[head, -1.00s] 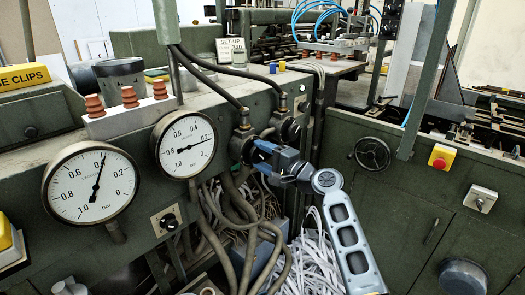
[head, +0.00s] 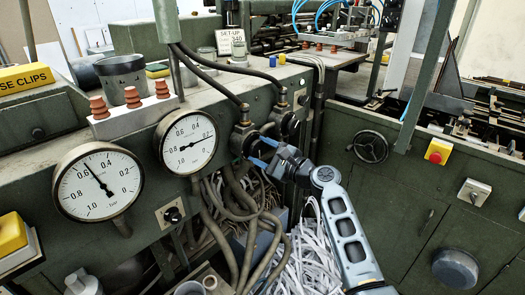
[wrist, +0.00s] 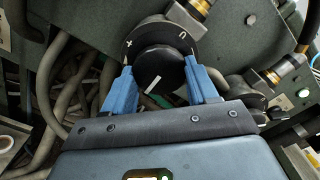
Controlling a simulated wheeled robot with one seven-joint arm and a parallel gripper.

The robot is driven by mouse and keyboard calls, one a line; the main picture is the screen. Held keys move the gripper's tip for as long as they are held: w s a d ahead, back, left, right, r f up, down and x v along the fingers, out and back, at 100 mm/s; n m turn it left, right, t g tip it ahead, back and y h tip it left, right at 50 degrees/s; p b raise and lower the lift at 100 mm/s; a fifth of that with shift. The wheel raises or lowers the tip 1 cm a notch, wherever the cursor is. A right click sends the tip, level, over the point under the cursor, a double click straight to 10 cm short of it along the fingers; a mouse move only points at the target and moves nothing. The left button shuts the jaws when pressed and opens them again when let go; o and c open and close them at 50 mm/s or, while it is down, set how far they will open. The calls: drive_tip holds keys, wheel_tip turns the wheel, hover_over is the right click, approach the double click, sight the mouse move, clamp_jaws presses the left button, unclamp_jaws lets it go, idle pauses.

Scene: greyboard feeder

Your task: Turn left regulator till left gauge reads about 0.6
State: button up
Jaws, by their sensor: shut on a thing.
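The left gauge (head: 97,181) is a round white dial in bar. Its needle points up and left, between 0.4 and 0.6. The left regulator (head: 241,139) is a dark knob on the panel's front. In the wrist view its black knob (wrist: 162,65) shows a white line on its face and a "+" mark on the collar behind. My gripper (head: 262,152) is at the left regulator. In the wrist view its blue fingers (wrist: 160,92) are shut on the knob, one on each side.
The right regulator (head: 289,124) stands close beside the left one. Hoses (head: 228,205) and white paper strips (head: 296,255) fill the space below. A handwheel (head: 371,143) is on the right panel.

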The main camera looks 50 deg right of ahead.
drive_tip(key=shift+f, duration=0.1)
idle(0.3)
drive_tip(key=o, duration=1.1)
drive_tip(key=shift+c, duration=0.2)
drive_tip(key=s+b, duration=0.1)
drive_tip(key=s, duration=0.7)
drive_tip(key=shift+d, duration=0.15)
